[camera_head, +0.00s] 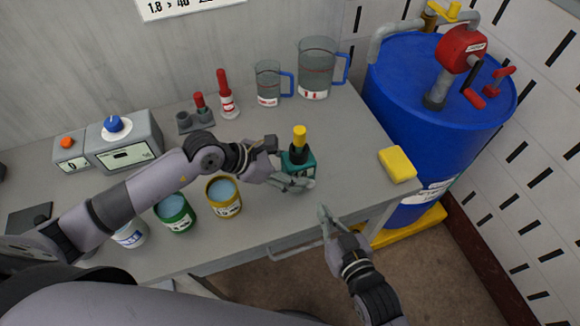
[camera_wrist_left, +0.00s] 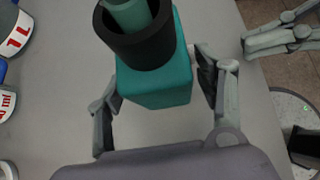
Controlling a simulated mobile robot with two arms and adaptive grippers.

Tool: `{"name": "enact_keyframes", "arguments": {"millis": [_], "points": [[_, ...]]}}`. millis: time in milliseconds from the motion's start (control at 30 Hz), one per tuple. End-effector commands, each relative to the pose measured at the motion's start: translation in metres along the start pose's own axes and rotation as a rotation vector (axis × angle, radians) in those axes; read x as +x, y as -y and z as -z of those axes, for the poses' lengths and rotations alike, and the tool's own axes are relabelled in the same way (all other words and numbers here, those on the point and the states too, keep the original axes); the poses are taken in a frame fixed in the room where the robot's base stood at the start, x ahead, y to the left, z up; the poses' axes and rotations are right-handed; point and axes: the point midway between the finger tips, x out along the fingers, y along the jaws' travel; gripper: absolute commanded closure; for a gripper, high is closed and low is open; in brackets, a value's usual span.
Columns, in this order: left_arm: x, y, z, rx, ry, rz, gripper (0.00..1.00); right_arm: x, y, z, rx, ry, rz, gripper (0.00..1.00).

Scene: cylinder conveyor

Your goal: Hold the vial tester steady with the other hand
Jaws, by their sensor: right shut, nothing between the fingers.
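The vial tester is a teal box (camera_head: 302,165) with a black collar and a yellow-topped vial (camera_head: 299,137), upright near the bench's front edge. In the left wrist view its teal body (camera_wrist_left: 155,88) and black collar (camera_wrist_left: 138,42) fill the upper middle. My left gripper (camera_head: 283,168) has a finger on either side of the teal body, and both appear to touch it; the far contact is partly hidden. My right gripper (camera_head: 325,213) is shut and empty, in front of the bench edge, below and right of the tester. It also shows in the left wrist view (camera_wrist_left: 252,44).
A yellow cup (camera_head: 224,211) and green cup (camera_head: 176,228) stand left of the tester, under my left arm. A yellow sponge (camera_head: 397,164) lies at the right corner. Jugs (camera_head: 316,85) stand behind. A blue drum (camera_head: 420,105) stands right of the bench.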

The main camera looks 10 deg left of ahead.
Motion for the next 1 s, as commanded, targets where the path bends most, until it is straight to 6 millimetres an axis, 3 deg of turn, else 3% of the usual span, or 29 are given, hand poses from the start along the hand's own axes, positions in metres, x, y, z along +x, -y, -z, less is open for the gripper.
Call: {"name": "enact_keyframes", "arguments": {"millis": [467, 800, 1000], "points": [[-0.008, -0.001, 0.001, 0.001, -0.001, -0.001, 0.30, 0.000, 0.000, 0.000, 0.000, 0.000, 0.000, 1.00], [-0.076, -0.001, 0.003, 0.001, -0.006, -0.002, 0.30, 0.000, 0.000, 0.000, 0.000, 0.000, 0.000, 1.00], [-0.107, -0.001, 0.002, -0.001, -0.005, -0.001, 0.30, 0.000, 0.000, 0.000, 0.000, 0.000, 0.000, 1.00]]}}
